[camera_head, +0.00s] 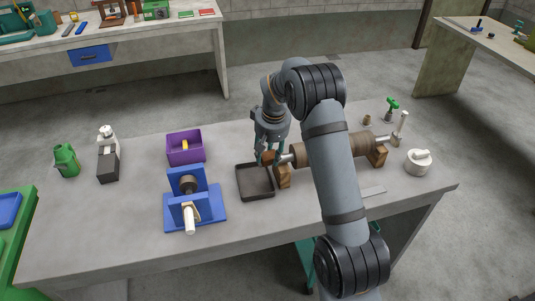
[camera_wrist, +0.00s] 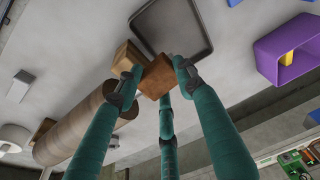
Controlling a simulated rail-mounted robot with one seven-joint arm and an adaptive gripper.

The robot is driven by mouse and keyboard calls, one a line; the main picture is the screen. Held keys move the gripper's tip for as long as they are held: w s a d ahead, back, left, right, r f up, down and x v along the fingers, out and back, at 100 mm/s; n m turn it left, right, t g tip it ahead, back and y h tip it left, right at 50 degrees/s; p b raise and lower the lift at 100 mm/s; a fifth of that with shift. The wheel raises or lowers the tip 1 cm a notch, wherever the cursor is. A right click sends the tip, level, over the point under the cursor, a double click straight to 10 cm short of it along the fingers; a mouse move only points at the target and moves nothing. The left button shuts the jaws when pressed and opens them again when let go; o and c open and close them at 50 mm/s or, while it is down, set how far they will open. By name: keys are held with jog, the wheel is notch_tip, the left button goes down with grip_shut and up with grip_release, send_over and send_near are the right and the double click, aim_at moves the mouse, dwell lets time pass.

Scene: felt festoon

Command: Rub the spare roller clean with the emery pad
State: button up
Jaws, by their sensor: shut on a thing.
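My gripper (camera_head: 268,158) points down and is shut on a small brown block, apparently the emery pad (camera_head: 267,157). In the wrist view the pad (camera_wrist: 157,78) sits between my teal fingers (camera_wrist: 155,80), just above the dark tray and beside a wooden support. A long brown roller (camera_head: 362,146), apparently the spare roller, lies across two wooden supports (camera_head: 283,178), with pale shaft ends. My arm hides its middle in the head view. The roller (camera_wrist: 85,122) shows at left in the wrist view. The pad is near the roller's left end; contact with the roller is not visible.
The dark shallow tray (camera_head: 242,188) looks empty. Left of it are a blue stand (camera_head: 208,214) with a roller and a purple bin (camera_head: 185,158) with a yellow thing. A white lidded pot (camera_head: 418,163) stands at right. The table's front left is clear.

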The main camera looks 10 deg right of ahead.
jog(key=shift+w+r+p, duration=0.15)
jog(key=shift+w+p, duration=0.7)
jog(key=shift+w, duration=0.3)
jog(key=shift+s+f, duration=0.1)
jog(key=shift+f, duration=0.15)
jog(key=shift+s+f+b, duration=0.1)
jog(key=shift+s+b, duration=0.4)
jog(key=shift+b, duration=0.3)
jog(key=shift+s+b, duration=0.3)
jog(key=shift+s, duration=0.25)
jog(key=shift+w+r+p, duration=0.25)
jog(key=shift+w+p, duration=0.1)
jog(key=shift+p, duration=0.05)
jog(key=shift+w+f+p, duration=0.1)
jog(key=shift+w+p, duration=0.45)
jog(key=shift+w, duration=0.2)
jog(key=shift+s+f+b, duration=0.1)
jog(key=shift+s+b, duration=0.05)
jog(key=shift+b, duration=0.2)
